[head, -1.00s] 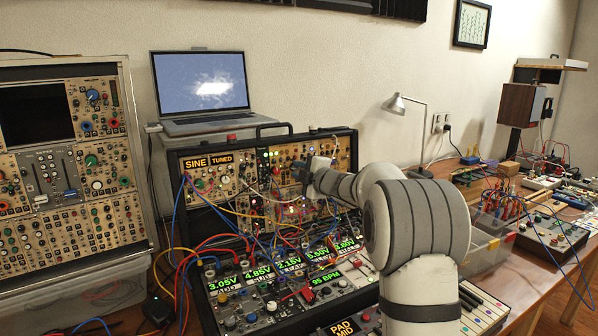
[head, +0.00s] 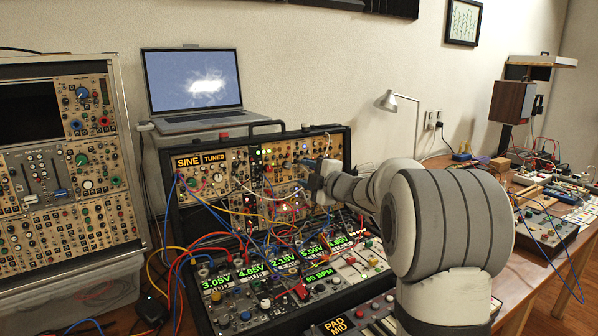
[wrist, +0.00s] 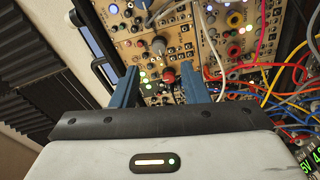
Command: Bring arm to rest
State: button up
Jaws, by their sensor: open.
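My arm reaches from the lower right of the head view toward the modular synth case (head: 338,150) on the desk. My gripper (head: 314,180) is small there, in front of the case's upright panel, and partly hidden by my own wrist. In the wrist view my gripper (wrist: 160,80) shows two blue fingers spread apart with nothing between them. Behind the fingers is the tan panel (wrist: 205,50) with knobs and a red knob. I cannot tell the exact gap between the fingertips and the panel.
Patch cables (head: 235,232) hang in loops over the case, close to my gripper. A laptop (head: 194,82) stands behind the case. A tall synth rack (head: 65,180) is at the left. A desk lamp (head: 391,101) and a speaker (head: 512,102) are at the right.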

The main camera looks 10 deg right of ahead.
jog(key=shift+s+d, duration=0.15)
jog(key=shift+s, duration=0.2)
jog(key=s+d+r+m+g+h+p, duration=0.2)
jog(key=s+m+h+p, duration=0.3)
jog(key=s+m, duration=0.25)
jog(key=s+d+r+m+g+h+p, duration=0.1)
jog(key=s+r+m+g+h+p, duration=0.1)
jog(key=s+m+h+p, duration=0.35)
jog(key=s+a+f+m+g+y+p, duration=0.1)
jog(key=s+a+f+m+g, duration=0.1)
jog(key=s, duration=0.8)
jog(key=s+a+f+m+g+y+p, duration=0.1)
jog(key=s+a+f+m+g+p, duration=0.1)
jog(key=s, duration=0.7)
jog(key=s+a+f+m+g+y+p, duration=0.1)
jog(key=s+g, duration=0.4)
jog(key=s, duration=0.5)
jog(key=shift+s+a+f+m+p, duration=0.3)
jog(key=shift+a+f+m+p, duration=0.4)
jog(key=shift+m, duration=0.5)
jog(key=shift+a+r+y, duration=0.1)
jog(key=shift+r+y, duration=0.05)
jog(key=shift+y, duration=0.1)
